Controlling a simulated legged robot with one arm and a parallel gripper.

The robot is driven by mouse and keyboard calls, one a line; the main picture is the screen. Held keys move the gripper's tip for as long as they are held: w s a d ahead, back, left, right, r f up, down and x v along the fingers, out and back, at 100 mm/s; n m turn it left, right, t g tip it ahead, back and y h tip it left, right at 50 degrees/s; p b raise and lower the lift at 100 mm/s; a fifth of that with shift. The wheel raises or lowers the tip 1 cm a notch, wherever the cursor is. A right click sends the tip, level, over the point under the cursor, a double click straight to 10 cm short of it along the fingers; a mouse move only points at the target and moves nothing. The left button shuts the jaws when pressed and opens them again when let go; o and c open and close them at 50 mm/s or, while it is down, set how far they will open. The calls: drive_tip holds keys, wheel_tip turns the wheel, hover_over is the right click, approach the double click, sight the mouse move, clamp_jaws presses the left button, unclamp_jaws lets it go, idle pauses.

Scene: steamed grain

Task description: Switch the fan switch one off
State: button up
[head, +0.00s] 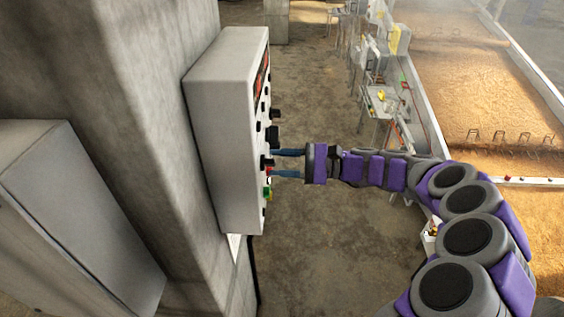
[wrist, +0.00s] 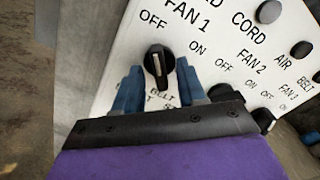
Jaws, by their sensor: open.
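The fan 1 switch (wrist: 158,63) is a round black knob with a pale pointer line on a white panel. It sits under the "FAN 1" label, with "OFF" to its left and "ON" to its right. The picture is tilted, so I cannot tell which side the pointer favours. My gripper (head: 276,163) is open, its two blue fingers pointing at the front of the grey control box (head: 222,130). In the wrist view the fingers lie on either side of the knob's lower part. I cannot tell whether they touch it.
Fan 2, fan 3, air and cord controls (wrist: 268,12) lie to the right on the panel. The box hangs on a concrete pillar (head: 130,100). A grey cabinet (head: 85,215) stands at left.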

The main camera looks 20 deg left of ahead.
drive_tip(key=b+v, duration=0.1)
drive_tip(key=v, duration=1.6)
drive_tip(key=shift+d+b, duration=0.2)
drive_tip(key=shift+b, duration=0.2)
drive_tip(key=shift+f, duration=0.15)
